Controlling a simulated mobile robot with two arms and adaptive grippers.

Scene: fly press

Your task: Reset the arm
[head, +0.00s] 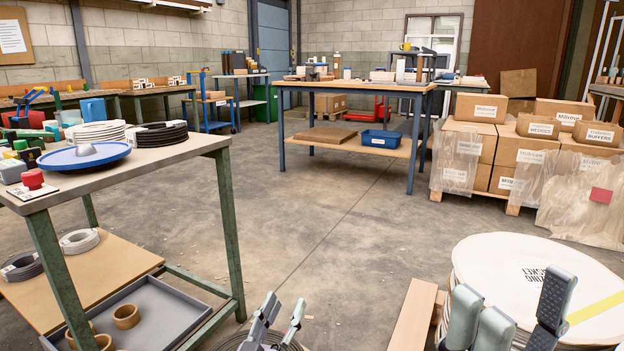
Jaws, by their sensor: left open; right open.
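I cannot make out a fly press or its arm in the head view. A small blue curved, arm-like part (32,98) shows at the far left edge behind the near bench, too small to tell what it is. My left gripper (283,312) is at the bottom, left of centre, open and empty, above the floor to the right of the near bench. My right gripper (512,308) is at the bottom right, open and empty, in front of a round white-topped drum (520,262). It hides part of the drum; whether they touch cannot be told.
The near green-legged bench (170,152) holds a blue dish (85,156), a red knob (32,178), cable coils (97,132) and tools. A blue-legged table (360,87) stands at the back. Stacked cartons (470,140) stand right. The floor (330,215) between is clear.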

